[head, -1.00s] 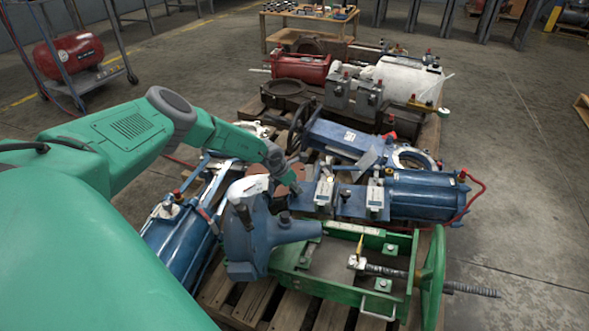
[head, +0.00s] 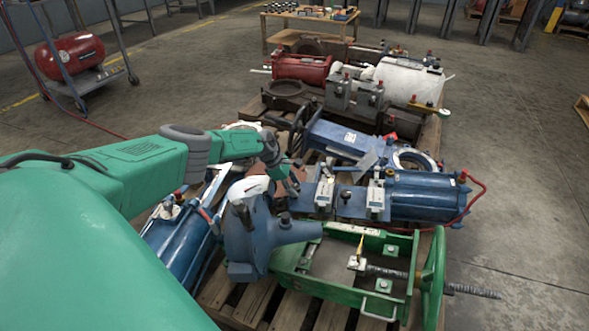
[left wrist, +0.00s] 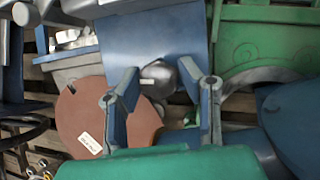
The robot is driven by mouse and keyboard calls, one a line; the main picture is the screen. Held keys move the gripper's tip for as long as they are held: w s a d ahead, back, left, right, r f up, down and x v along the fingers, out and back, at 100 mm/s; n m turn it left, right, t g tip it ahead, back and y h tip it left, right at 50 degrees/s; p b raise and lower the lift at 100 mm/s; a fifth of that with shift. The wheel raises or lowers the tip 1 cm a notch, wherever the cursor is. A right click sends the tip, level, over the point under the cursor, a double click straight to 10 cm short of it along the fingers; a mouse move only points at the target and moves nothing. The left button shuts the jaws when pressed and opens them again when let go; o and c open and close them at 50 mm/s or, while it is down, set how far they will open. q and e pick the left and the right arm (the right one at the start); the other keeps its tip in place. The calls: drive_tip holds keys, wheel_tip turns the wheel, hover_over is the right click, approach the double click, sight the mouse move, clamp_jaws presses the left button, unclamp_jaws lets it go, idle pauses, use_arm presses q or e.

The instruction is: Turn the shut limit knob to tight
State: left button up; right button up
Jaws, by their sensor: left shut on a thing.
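My left gripper (head: 291,184) reaches down at the near left end of the blue mounting plate (head: 349,205), beside the first white labelled block (head: 324,193). In the left wrist view its two fingers (left wrist: 158,92) stand apart, one on each side of a grey rounded metal knob (left wrist: 160,76) at the edge of the blue plate (left wrist: 155,38). It is shut on this knob; the exact contact is hard to see. In the head view the fingers hide the knob. Any tight or loose marking cannot be read.
A green frame with a handwheel (head: 434,275) is at the front right. A reddish disc (left wrist: 85,125) lies left of the fingers. Blue cylinders (head: 425,195) crowd the pallet; floor right is clear.

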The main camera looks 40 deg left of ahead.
use_arm(q)
drive_tip(key=shift+s+a+m, duration=0.1)
drive_tip(key=shift+a+m, duration=0.2)
drive_tip(key=shift+a, duration=0.05)
idle(0.3)
drive_tip(key=o, duration=1.1)
drive_tip(key=shift+f, duration=0.15)
drive_tip(key=shift+a+r, duration=0.1)
drive_tip(key=shift+r, duration=0.35)
drive_tip(key=v, duration=1.1)
drive_tip(key=shift+a+f, duration=0.1)
drive_tip(key=shift+a, duration=0.05)
